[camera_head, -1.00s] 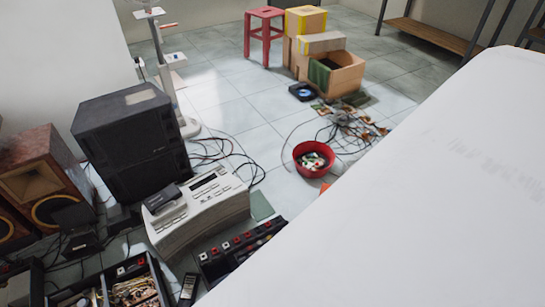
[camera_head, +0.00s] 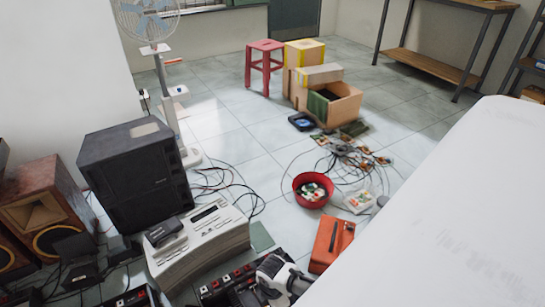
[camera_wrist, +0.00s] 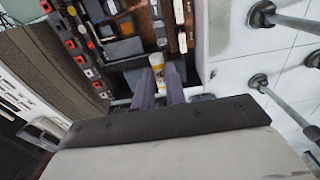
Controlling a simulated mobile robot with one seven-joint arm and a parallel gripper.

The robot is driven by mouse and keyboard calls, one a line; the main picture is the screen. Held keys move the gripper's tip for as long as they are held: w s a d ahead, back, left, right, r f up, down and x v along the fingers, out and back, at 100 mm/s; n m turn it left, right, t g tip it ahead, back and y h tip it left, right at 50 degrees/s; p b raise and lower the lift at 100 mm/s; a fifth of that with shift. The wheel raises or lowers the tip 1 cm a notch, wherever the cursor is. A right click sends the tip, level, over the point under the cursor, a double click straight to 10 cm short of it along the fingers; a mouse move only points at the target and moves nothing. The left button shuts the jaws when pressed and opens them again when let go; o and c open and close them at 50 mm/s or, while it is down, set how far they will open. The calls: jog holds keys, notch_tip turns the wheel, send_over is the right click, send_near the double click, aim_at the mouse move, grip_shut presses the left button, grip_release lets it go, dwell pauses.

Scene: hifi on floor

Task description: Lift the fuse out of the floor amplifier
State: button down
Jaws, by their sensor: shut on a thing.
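My gripper (camera_wrist: 160,88) has its two fingers shut on the fuse (camera_wrist: 157,61), a small pale cylinder with a yellowish end. The fuse shows between the fingertips, over the edge of the opened floor amplifier (camera_wrist: 122,48), whose boards and parts lie bare. I cannot tell whether the fuse is clear of its seat. In the head view, my gripper (camera_head: 284,276) is low at the bottom, at the right part of the dark unit with red knobs (camera_head: 236,278). The fuse is hidden there.
A white mixer-like device (camera_head: 205,240) and a black speaker (camera_head: 140,175) stand to the left. An orange box (camera_head: 328,245) stands right of my gripper. A red bowl (camera_head: 312,200) and loose cables lie behind. Tiled floor is open farther back.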

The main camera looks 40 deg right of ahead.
jog(key=shift+r+p, duration=1.75)
jog(key=shift+p, duration=0.3)
